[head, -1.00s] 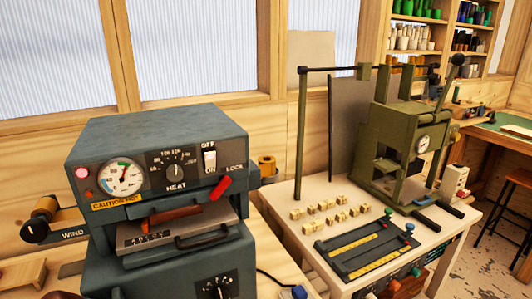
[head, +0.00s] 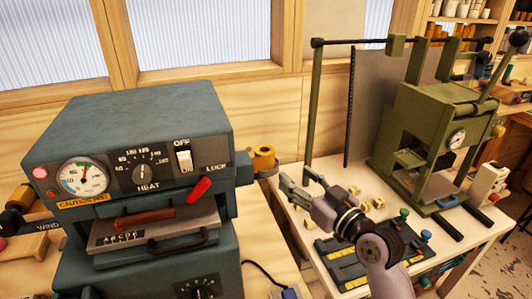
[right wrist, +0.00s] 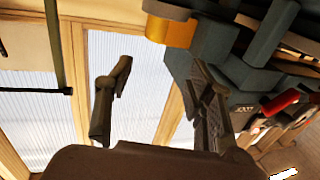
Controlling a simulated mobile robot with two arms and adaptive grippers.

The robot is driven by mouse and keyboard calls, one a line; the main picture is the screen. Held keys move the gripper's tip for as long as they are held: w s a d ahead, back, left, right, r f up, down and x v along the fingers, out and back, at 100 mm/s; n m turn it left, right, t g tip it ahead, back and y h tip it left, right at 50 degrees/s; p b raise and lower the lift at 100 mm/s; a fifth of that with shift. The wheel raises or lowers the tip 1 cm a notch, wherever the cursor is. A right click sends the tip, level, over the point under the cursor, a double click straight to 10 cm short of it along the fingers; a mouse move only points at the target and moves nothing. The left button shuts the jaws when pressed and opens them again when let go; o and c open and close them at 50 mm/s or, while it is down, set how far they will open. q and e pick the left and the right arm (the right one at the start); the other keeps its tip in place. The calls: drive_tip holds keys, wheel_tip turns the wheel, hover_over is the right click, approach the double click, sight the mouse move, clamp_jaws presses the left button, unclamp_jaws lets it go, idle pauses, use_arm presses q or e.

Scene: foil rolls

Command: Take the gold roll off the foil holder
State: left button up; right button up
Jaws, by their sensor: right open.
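The gold roll (head: 264,155) stands upright on a small blue-grey foil holder (head: 268,174) that juts from the right side of the hot press. In the right wrist view the gold roll (right wrist: 170,32) shows beyond the fingertips, against the blue-grey parts. My right gripper (head: 299,177) is open and empty, to the right of the roll and a little lower in the head view, apart from it. Its two fingers (right wrist: 163,78) are spread in the right wrist view. My left gripper is not in view.
The blue-grey press (head: 130,135) with a red lever and a caution-hot label stands left of the roll. A white table (head: 295,222) holds small brass blocks, a dark tray and a green press (head: 435,125). A thin green post (head: 312,110) rises behind my right gripper.

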sight(270, 156)
drive_tip(key=p+x, duration=0.2)
drive_tip(key=x, duration=0.7)
drive_tip(key=shift+w+a, duration=0.25)
drive_tip(key=shift+a, duration=0.05)
drive_tip(key=p+x, duration=0.1)
drive_tip(key=x, duration=0.3)
drive_tip(key=shift+w+p, duration=0.25)
drive_tip(key=shift+p, duration=0.1)
drive_tip(key=shift+w+a+f, duration=0.15)
drive_tip(key=shift+w+a, duration=0.05)
drive_tip(key=shift+w, duration=0.1)
drive_tip(key=shift+c, duration=0.3)
drive_tip(key=c, duration=0.8)
